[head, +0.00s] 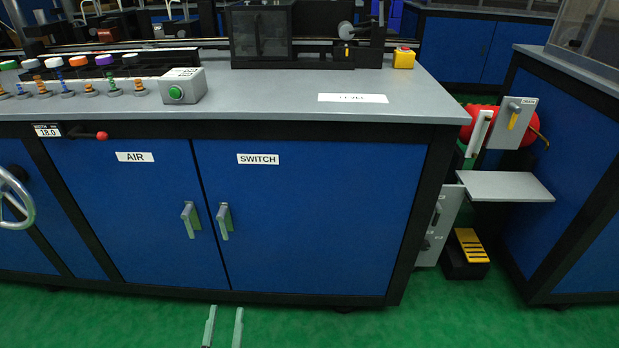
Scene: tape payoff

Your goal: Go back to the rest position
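My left gripper (225,312) shows at the bottom edge of the head view, left of centre. Only its two pale fingers show, upright and apart, with green floor visible between them. It is open and empty, and appears below the front of the blue cabinet (310,225). The rest of the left arm is out of the picture. My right gripper is not in view.
The cabinet doors marked AIR and SWITCH are closed, with grey handles (224,221) standing out. A red-knobbed lever (101,136) and a handwheel (14,198) are at left. A grey shelf (505,186) and yellow-topped pedal (467,246) are at right. Green floor (330,328) in front is clear.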

